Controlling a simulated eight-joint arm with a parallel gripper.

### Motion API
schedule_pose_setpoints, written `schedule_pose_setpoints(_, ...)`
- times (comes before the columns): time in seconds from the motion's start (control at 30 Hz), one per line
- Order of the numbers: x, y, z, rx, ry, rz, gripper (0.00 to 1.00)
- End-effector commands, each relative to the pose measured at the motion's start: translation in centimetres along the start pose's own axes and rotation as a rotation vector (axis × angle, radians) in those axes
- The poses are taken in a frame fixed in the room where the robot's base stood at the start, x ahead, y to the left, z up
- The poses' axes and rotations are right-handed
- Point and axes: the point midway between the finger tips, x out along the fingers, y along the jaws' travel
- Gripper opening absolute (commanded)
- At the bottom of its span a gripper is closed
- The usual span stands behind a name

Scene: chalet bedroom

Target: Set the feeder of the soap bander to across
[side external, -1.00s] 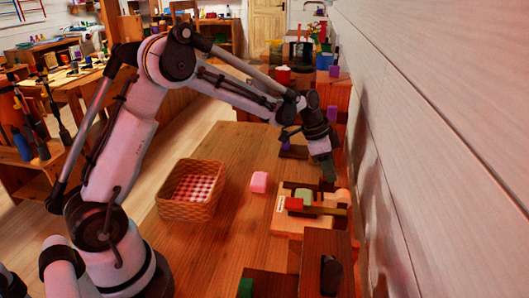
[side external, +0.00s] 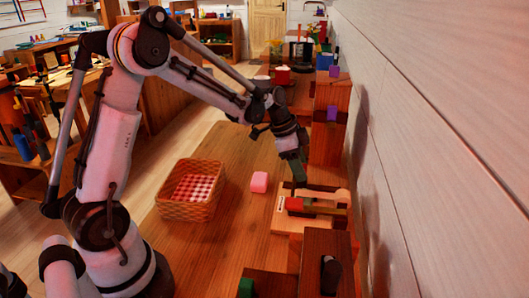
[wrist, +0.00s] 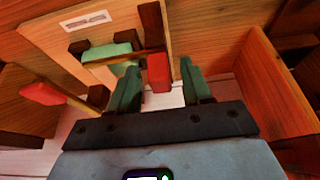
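The soap bander (side external: 290,222) is a light wooden board with dark posts and a label on the bench. It shows close up in the wrist view (wrist: 60,38). A green block (wrist: 107,52) sits among its posts. A bar ends in a red tip (wrist: 158,72); a second red piece (wrist: 42,93) shows at the left of the wrist view. My gripper (side external: 300,184) is low over the bander's back side. In the wrist view its green fingers (wrist: 160,78) are apart, with the red tip between them and a gap on each side. Fingertip height is unclear.
A pink block (side external: 259,182) lies left of the bander, and a wicker basket (side external: 188,209) with checked cloth stands further left. Wooden boxes (side external: 328,245) stand in front and a tall wooden block (side external: 330,120) behind. The white wall (side external: 440,120) closes the right side.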

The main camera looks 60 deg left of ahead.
Motion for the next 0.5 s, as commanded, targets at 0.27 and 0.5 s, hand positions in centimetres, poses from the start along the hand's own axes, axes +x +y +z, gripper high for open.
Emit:
schedule_pose_setpoints(0.27, -1.1, 0.0, -0.1, 0.000, 0.002, 0.000, 0.49)
schedule_pose_setpoints(0.5, -5.5, 0.1, 0.0, -0.001, 0.001, 0.000, 0.49)
